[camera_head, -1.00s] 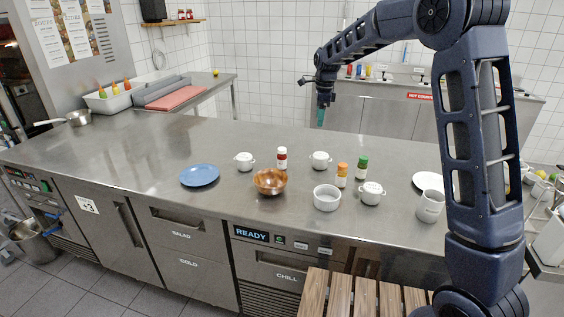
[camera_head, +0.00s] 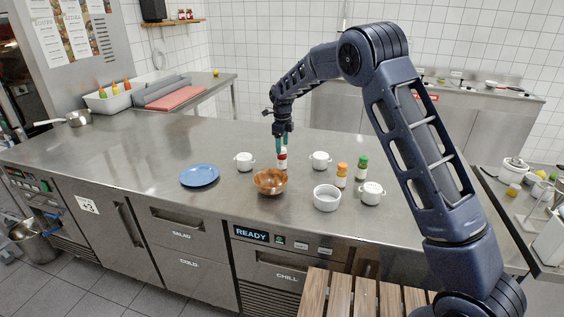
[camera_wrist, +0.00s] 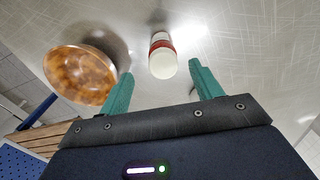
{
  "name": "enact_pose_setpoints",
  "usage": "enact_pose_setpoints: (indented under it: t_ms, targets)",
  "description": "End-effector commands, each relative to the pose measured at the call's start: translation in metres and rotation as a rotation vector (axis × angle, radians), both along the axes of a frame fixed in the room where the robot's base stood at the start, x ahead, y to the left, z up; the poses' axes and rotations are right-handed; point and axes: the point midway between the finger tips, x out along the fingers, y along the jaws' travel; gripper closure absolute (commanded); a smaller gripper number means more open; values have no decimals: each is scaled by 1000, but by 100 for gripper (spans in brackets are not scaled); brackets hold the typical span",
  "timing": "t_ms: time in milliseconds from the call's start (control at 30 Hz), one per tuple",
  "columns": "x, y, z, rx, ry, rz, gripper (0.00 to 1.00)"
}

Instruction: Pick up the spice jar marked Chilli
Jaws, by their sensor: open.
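A spice jar with a red band and white top (camera_head: 282,160) stands on the steel counter (camera_head: 130,150), behind a brown bowl. It also shows in the wrist view (camera_wrist: 162,58), ahead of the gap between my fingers. My gripper (camera_head: 281,146) is open and empty, with teal fingers pointing down just above this jar. The fingers show in the wrist view (camera_wrist: 160,76) on either side, apart from the jar. A jar with an orange cap (camera_head: 341,175) and one with a green cap (camera_head: 362,168) stand to the right. The jar names are too small to read.
The brown bowl (camera_head: 269,182) is close in front of the red jar and also shows in the wrist view (camera_wrist: 80,75). White pots (camera_head: 244,161) (camera_head: 320,160) (camera_head: 371,193), a white bowl (camera_head: 327,198) and a blue plate (camera_head: 199,175) stand around.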

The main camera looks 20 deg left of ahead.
Motion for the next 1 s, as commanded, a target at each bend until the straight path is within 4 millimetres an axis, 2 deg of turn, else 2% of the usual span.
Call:
enact_pose_setpoints:
  t_ms: [267,600,833,867,1000]
  targets:
    - [1,1,-19,-1,1,1,35]
    - [6,2,-60,0,0,0,35]
    - [5,2,-62,1,-1,0,35]
    - [5,2,-62,1,-1,0,39]
    - [5,2,-62,0,-1,1,67]
